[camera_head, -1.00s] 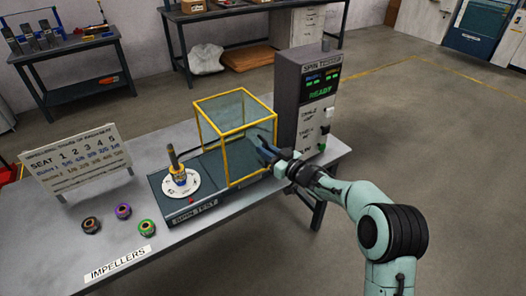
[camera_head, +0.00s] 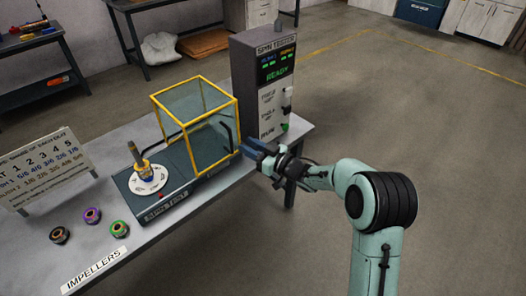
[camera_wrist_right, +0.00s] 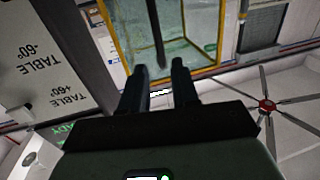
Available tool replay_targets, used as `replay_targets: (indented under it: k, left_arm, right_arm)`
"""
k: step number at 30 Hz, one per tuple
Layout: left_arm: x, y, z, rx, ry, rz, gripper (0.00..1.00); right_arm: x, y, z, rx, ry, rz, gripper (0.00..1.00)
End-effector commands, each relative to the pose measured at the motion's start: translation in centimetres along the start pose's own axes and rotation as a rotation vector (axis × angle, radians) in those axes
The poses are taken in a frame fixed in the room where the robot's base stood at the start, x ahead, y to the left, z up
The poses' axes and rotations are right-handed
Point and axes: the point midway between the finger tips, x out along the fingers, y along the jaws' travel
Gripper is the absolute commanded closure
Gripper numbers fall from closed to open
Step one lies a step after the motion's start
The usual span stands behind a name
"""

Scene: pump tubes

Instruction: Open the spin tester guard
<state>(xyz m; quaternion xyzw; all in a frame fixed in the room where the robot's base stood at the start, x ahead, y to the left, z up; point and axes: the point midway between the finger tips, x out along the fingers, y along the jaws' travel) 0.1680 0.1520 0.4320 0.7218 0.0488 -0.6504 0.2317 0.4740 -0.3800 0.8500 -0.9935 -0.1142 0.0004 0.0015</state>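The spin tester guard (camera_head: 195,101) is a clear box with a yellow frame, standing over the right part of the dark tester base (camera_head: 130,200). The white disc (camera_head: 161,184) with a yellow and dark spindle is outside it, to the left. A dark bar handle (camera_head: 229,132) shows at the guard's right side. My right gripper (camera_head: 246,149) is just right of the guard, apart from it as far as I can tell. In the wrist view its two fingers (camera_wrist_right: 160,85) are parted with nothing between the tips; the dark bar (camera_wrist_right: 154,35) shows beyond them. My left gripper is out of view.
The tall control box (camera_head: 262,90), reading READY, stands close behind my right gripper. A sign (camera_head: 45,170) and several impellers, such as the purple one (camera_head: 92,215), are on the table's left. The floor to the right is clear.

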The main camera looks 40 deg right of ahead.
Motion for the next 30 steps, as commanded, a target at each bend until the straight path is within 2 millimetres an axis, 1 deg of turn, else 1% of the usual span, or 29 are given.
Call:
replay_targets:
  k: [1, 3, 6, 9, 14, 28, 30]
  left_arm:
    - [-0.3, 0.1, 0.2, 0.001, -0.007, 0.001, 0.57]
    - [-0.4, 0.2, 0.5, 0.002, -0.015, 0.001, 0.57]
    - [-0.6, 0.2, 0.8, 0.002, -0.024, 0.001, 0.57]
    - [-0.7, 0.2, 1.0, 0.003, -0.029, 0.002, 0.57]
    - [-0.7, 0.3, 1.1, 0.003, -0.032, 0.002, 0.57]
    - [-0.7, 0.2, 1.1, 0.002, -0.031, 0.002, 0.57]
    - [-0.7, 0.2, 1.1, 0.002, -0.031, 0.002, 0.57]
  right_arm:
    - [-1.2, 0.1, -0.1, -0.001, -0.001, 0.002, 0.70]
    - [-2.5, 0.1, -0.1, -0.001, -0.002, 0.003, 0.70]
    - [-4.0, 0.0, -0.1, -0.001, -0.001, 0.001, 0.70]
    - [-4.9, 0.0, 0.0, -0.001, -0.001, 0.000, 0.70]
    - [-5.4, 0.0, 0.0, -0.001, 0.000, -0.001, 0.70]
    - [-5.3, 0.0, 0.0, -0.001, 0.000, -0.001, 0.70]
    - [-5.3, -0.1, 0.3, 0.005, -0.004, 0.001, 0.70]
